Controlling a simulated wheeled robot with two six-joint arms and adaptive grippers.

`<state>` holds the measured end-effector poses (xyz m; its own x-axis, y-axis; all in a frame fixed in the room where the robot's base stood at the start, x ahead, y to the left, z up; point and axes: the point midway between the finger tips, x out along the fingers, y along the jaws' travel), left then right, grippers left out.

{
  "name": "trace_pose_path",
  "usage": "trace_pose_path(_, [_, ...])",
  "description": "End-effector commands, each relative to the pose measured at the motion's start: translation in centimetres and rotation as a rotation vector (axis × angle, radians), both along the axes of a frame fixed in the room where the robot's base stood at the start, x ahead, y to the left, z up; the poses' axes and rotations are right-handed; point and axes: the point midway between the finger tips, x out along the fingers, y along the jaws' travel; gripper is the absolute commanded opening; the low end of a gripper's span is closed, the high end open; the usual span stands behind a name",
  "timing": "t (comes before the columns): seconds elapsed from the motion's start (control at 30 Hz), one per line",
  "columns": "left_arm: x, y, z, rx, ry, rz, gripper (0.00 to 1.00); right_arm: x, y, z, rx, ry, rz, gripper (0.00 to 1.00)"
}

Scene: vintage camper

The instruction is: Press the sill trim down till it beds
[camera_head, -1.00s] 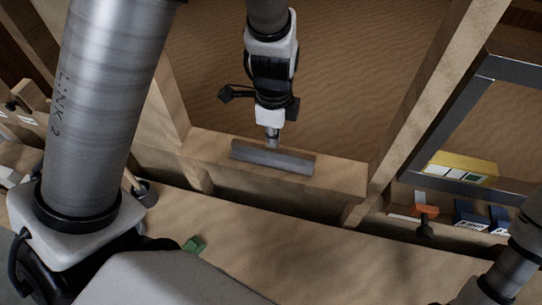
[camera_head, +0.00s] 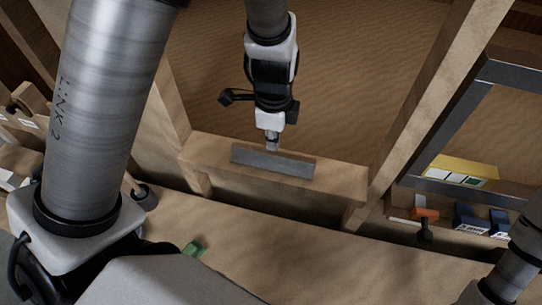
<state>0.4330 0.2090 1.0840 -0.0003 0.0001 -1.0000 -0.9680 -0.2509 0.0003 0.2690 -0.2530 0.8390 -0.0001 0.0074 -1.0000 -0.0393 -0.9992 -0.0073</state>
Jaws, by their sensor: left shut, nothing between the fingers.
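The sill trim (camera_head: 285,164) is a grey straight strip lying lengthwise on the wooden sill (camera_head: 338,184) in the middle of the view. My left gripper (camera_head: 272,146) is shut and empty, pointing down at the strip's upper edge, left of its middle. The fingertips meet that edge in the picture; whether they press on it I cannot tell. Any gap under the trim is too small to see. My right gripper is out of view.
Wooden posts rise on both sides of the sill. A wooden bench top (camera_head: 290,245) lies in front, with a small green block (camera_head: 193,248). At right are a yellow box (camera_head: 462,171), an orange-headed tool (camera_head: 425,214) and blue boxes (camera_head: 470,217).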

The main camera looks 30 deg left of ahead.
Motion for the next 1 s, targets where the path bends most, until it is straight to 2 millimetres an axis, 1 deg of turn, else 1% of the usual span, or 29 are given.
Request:
trace_pose_path(0.23, [0.0,0.0,-0.1,0.0,0.0,0.0,0.0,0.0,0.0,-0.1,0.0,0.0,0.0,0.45])
trace_pose_path(1.0, [0.0,0.0,-1.3,0.0,0.0,0.0,0.0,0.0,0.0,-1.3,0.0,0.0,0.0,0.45])
